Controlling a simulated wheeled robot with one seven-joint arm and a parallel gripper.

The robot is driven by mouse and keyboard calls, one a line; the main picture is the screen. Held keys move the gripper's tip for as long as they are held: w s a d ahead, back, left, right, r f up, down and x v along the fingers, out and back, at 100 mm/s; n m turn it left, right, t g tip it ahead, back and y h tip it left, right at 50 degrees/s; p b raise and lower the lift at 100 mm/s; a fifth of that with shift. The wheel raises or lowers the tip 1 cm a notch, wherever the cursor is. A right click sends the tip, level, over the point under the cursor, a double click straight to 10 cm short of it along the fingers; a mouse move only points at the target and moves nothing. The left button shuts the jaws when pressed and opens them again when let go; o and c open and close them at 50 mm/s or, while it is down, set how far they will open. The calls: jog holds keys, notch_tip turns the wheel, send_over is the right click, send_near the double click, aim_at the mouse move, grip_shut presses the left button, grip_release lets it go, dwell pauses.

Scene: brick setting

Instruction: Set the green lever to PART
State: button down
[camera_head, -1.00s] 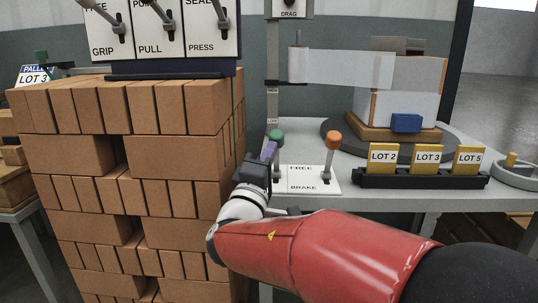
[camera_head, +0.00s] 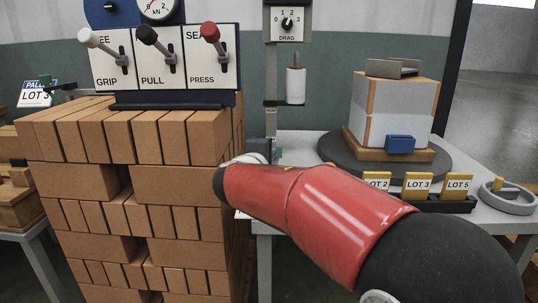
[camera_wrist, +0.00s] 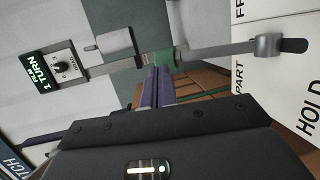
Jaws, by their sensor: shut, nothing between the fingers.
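The shaft leans toward the PART side. My gripper (camera_wrist: 157,72) has its two purple fingers together and empty, with tips close to the green knob; I cannot tell if they touch it.
A brick stack (camera_head: 130,185) with a lever panel (camera_head: 165,58) stands close on the left of my arm. A wrapped block (camera_head: 395,110) is on a turntable (camera_head: 335,152) behind. A card rack (camera_head: 455,205) and grey ring (camera_head: 510,197) lie right. The roll (camera_head: 295,85) hangs on its post.

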jog(key=shift+w, duration=1.15)
jog(key=shift+d, duration=0.1)
